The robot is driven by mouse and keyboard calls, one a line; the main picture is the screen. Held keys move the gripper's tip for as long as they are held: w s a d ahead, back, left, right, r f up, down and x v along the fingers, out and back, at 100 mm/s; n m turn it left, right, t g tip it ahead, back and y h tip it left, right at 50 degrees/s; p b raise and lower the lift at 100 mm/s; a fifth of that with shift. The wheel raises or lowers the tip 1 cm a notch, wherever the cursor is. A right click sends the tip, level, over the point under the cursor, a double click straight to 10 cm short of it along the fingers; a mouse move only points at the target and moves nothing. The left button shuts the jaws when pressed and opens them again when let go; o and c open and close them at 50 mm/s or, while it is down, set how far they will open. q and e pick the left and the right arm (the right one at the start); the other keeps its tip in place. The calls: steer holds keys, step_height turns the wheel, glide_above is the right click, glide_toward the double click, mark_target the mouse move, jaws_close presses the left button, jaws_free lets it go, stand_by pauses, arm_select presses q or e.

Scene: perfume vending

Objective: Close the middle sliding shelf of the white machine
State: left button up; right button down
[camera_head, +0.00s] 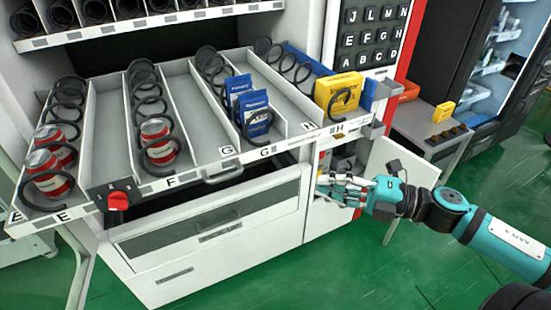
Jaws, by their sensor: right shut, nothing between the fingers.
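The white machine (235,265) fills the left and middle of the view. Its sliding shelf (190,92) is pulled out toward me, with black spiral coils, red-and-white cans (47,175), blue packs (247,105) and a yellow box (338,95) in its lanes. A grey handle (222,173) and a red knob (118,202) are on the shelf's front. My right gripper (328,188) is shut and empty, below the shelf's front right corner by the small open compartment. Whether it touches anything there is unclear. My left gripper is not in view.
An upper shelf (150,22) with coils sits inside the machine. A keypad (372,40) is at its right. A white door (400,165) stands open behind my right gripper. A grey table (425,125) stands at right. Green floor (400,265) is clear in front.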

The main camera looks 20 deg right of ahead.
steer(key=p, duration=0.2)
glide_toward(255, 156)
steer(key=a, duration=0.3)
steer(key=w+p, duration=0.1)
steer(key=w+a+p, duration=0.1)
steer(key=w, duration=0.1)
steer(key=shift+w, duration=0.1)
stand_by(0.3)
